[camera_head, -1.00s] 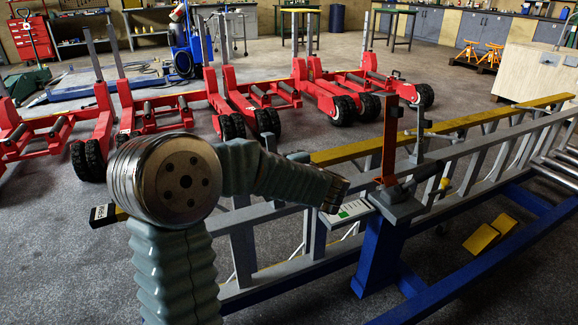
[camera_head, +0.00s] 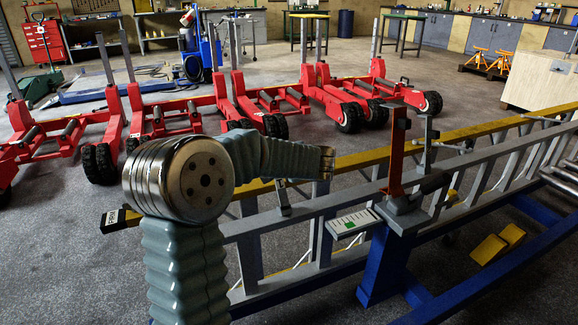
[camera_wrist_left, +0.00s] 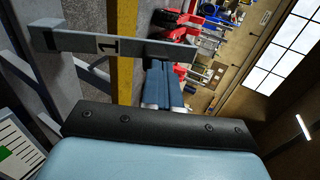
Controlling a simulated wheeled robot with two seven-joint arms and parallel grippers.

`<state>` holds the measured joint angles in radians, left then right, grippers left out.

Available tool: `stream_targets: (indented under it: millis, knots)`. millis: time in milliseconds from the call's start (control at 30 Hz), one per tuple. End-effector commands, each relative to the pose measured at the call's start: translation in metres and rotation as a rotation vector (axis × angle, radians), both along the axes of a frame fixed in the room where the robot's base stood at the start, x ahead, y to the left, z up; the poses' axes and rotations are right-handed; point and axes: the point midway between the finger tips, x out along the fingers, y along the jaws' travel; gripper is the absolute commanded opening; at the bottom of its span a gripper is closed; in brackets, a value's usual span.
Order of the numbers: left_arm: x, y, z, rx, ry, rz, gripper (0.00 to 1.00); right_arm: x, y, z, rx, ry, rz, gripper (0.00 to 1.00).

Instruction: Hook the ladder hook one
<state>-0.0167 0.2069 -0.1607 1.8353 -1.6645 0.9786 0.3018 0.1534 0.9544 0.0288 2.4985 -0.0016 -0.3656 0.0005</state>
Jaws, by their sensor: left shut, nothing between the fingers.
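A grey bar marked "1" (camera_wrist_left: 108,46), which looks like ladder hook one, crosses the upper left of the left wrist view. A small grey piece (camera_head: 283,197) at the ladder rail in the head view may be the same hook. The grey and yellow ladder (camera_head: 330,203) runs across the right half. My left gripper (camera_head: 327,163) is shut and empty above the ladder, pointing right. In the wrist view its closed fingers (camera_wrist_left: 164,80) point towards the bar's right part; I cannot tell whether they touch it. My right gripper is not in view.
An upright orange post (camera_head: 396,150) and a white label plate (camera_head: 353,222) stand at the blue support (camera_head: 383,265) right of my gripper. Red wheeled frames (camera_head: 270,118) line the floor behind. Yellow blocks (camera_head: 490,248) lie at the right. Floor between the frames and ladder is clear.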

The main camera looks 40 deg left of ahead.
Motion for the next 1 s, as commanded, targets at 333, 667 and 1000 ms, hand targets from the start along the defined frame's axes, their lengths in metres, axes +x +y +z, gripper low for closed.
stream_targets:
  millis: [333,667,1000]
  knots:
    - [0.026,0.050,-0.014,-0.055,0.031,0.002,0.00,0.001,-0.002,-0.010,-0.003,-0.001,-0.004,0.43]
    - [0.046,0.092,-0.032,-0.078,0.041,0.005,0.00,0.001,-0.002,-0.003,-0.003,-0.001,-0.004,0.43]
    - [0.060,0.117,-0.064,-0.176,0.094,0.002,0.00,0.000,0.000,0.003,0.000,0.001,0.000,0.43]
